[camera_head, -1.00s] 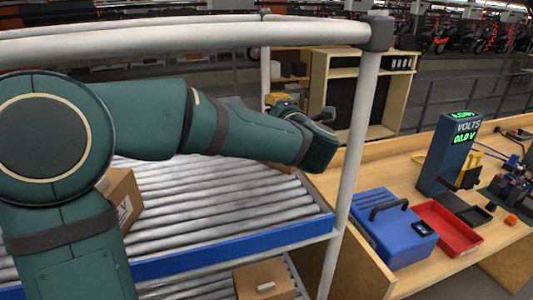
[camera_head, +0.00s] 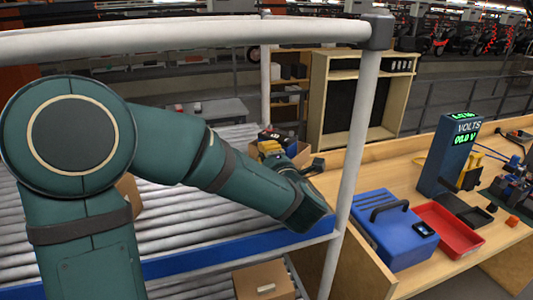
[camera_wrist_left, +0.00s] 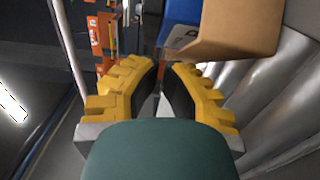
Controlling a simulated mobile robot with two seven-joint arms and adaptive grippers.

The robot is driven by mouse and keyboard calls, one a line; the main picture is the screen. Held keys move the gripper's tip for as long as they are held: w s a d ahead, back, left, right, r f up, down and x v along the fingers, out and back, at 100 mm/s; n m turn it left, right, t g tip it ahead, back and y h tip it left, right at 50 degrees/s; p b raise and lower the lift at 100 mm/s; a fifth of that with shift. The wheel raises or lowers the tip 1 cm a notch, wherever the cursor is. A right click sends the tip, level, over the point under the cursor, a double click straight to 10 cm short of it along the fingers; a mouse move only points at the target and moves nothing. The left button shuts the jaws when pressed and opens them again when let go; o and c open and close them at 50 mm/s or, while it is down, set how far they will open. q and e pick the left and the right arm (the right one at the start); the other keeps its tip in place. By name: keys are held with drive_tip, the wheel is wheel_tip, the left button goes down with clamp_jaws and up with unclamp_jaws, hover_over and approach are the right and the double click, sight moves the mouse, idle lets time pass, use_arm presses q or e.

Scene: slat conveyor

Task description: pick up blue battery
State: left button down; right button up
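Dark items with a bit of blue and red (camera_head: 270,136) show by the box; I cannot tell for sure which is the blue battery. In the left wrist view, the gripper (camera_wrist_left: 160,72) has its dark pads apart with nothing between them. Beyond it are a cardboard box (camera_wrist_left: 240,28) and a blue surface (camera_wrist_left: 181,14), unidentified. My right gripper is not in view.
A roller conveyor (camera_head: 215,235) with a blue edge lies under my arm. A grey post (camera_head: 357,150) stands right of the gripper. A bench holds a blue case (camera_head: 390,235), a red tray (camera_head: 450,235) and a voltmeter (camera_head: 447,155). Another carton (camera_head: 263,281) sits below.

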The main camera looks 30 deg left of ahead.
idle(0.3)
use_arm(q)
drive_tip(key=shift+w+a+f+b, duration=0.1)
drive_tip(key=shift+w+f+b, duration=0.05)
drive_tip(key=shift+w+b, duration=0.65)
drive_tip(key=shift+w, duration=0.7)
